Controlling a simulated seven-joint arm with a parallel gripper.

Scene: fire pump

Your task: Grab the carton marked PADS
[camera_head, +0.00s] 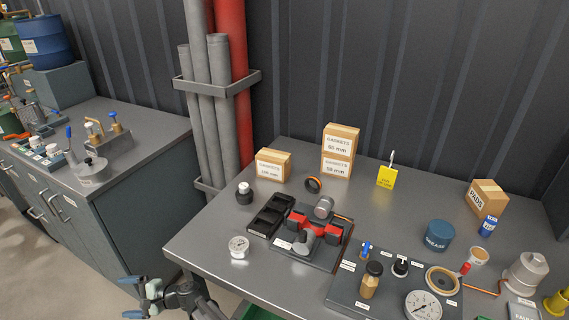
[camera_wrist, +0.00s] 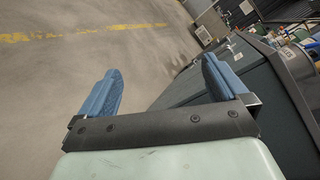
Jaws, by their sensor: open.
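The carton marked PADS (camera_head: 487,199) is a small brown cardboard box with a white label. It stands at the back right of the grey workbench (camera_head: 215,238) in the head view, tilted in the picture, with a small blue can (camera_head: 488,226) close in front of it. My gripper (camera_head: 142,298) is at the bottom left of the head view, in front of the bench's left edge and far from the carton. In the wrist view my gripper (camera_wrist: 160,88) has its two blue fingers wide apart with nothing between them. The carton is not in the wrist view.
Cartons marked GASKETS (camera_head: 339,150), a yellow tag (camera_head: 386,177), a blue grease tin (camera_head: 439,236), a red vise (camera_head: 318,230) and a gauge panel (camera_head: 390,285) crowd the bench. Grey and red pipes (camera_head: 231,80) rise behind its left end. Bare floor (camera_wrist: 60,80) shows below my gripper.

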